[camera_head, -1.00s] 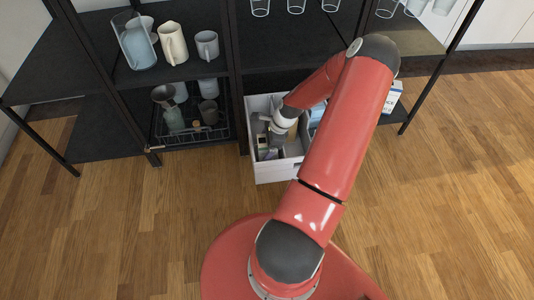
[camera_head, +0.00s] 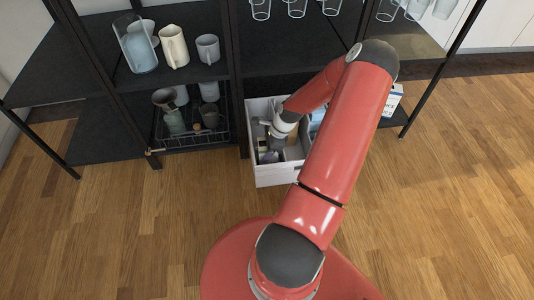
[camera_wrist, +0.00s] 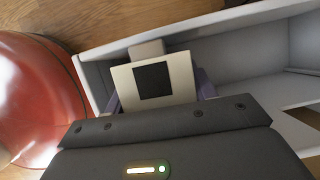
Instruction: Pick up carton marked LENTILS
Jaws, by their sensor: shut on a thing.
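A cream carton with a dark square on its face (camera_wrist: 183,72) is between the fingers of my gripper (camera_wrist: 160,92) in the wrist view. My gripper is shut on it. No LENTILS lettering is readable on the side that shows. In the head view, my gripper (camera_head: 268,152) is down inside the open white drawer (camera_head: 285,177), in its left part. The wrist and arm hide much of the drawer's inside there, and the carton is too small and covered to make out clearly.
The drawer's white walls (camera_wrist: 235,45) and a divider stand close beside the carton. A black shelf unit (camera_head: 290,60) with jugs, mugs and glasses rises behind. A wire basket (camera_head: 192,135) stands left. A white box (camera_head: 394,98) is right. The wooden floor in front is clear.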

